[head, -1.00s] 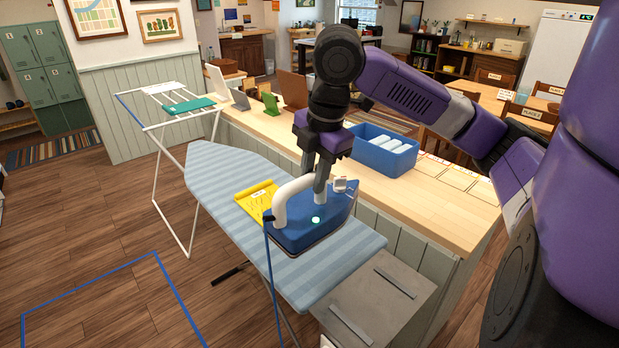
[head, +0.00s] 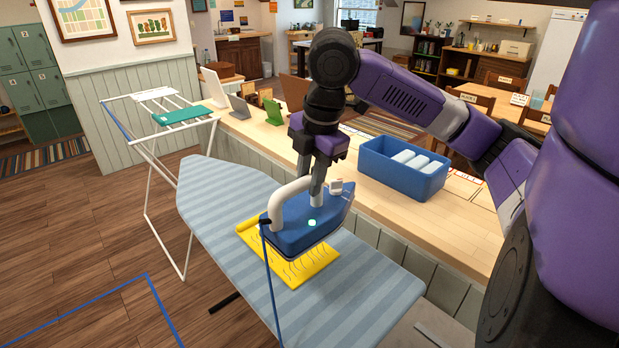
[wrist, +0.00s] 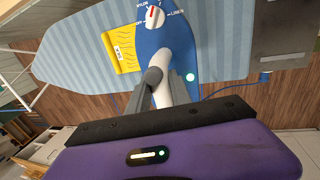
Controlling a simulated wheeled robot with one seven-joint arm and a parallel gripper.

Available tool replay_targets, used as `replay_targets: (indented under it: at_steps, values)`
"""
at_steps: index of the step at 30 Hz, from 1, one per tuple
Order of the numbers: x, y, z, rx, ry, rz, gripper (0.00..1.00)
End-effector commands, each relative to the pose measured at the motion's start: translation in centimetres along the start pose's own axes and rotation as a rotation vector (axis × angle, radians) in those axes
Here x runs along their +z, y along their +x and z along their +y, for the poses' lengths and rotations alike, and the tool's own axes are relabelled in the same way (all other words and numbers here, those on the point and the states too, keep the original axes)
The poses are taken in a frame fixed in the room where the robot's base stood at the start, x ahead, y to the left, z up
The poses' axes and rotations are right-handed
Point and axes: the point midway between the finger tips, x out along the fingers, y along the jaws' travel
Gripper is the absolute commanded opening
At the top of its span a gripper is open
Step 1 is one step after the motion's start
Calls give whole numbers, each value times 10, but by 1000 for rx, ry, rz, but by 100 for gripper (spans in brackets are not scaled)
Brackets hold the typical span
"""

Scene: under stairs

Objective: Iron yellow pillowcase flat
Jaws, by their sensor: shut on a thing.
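The yellow pillowcase (head: 312,270) lies on the blue striped ironing board (head: 375,279), with dark wrinkle lines showing on it. The blue iron (head: 292,239) is over the pillowcase and hides part of it; I cannot tell whether its soleplate touches the cloth. My gripper (head: 317,187) points down and is shut on the iron's white handle. In the wrist view my gripper (wrist: 167,92) grips the handle, the iron (wrist: 178,48) shows its dial, and part of the pillowcase (wrist: 124,48) shows to its left.
A blue cord (head: 270,285) hangs from the iron across the board. A wooden counter (head: 350,200) runs behind the board, with a blue bin (head: 405,180) of white rolls. A white drying rack (head: 150,170) with a green cloth (head: 183,116) stands at the left.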

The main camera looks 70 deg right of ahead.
Motion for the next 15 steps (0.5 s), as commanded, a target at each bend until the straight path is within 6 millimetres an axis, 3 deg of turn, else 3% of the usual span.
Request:
replay_targets:
  at_steps: [15]
  values:
    - [0, 59, -12, 4, 1, -1, 0]
